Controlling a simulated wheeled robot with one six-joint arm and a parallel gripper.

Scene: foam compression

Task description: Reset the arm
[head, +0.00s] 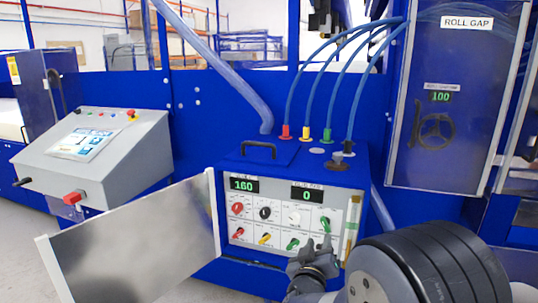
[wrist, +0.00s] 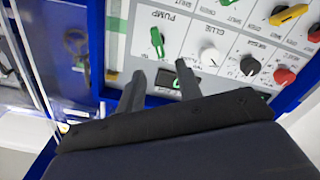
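My gripper (head: 312,257) is in front of the lower right of the control panel (head: 268,215) in the head view. In the wrist view its two fingers (wrist: 157,82) are spread apart with no object between them. A green knob (wrist: 157,41) under the word PUMP shows just beyond the fingertips, apart from them as far as I can tell. White (wrist: 209,55), black (wrist: 249,65) and red (wrist: 284,76) knobs sit to its right. My arm comes in from the lower right of the head view and hides part of the panel's lower right corner.
The panel's metal door (head: 140,250) stands open to the left. Hoses (head: 340,75) rise from the blue box top (head: 290,155). A grey console (head: 95,155) stands at left, and a ROLL GAP cabinet (head: 450,110) at right. The displays read 160 and 0.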

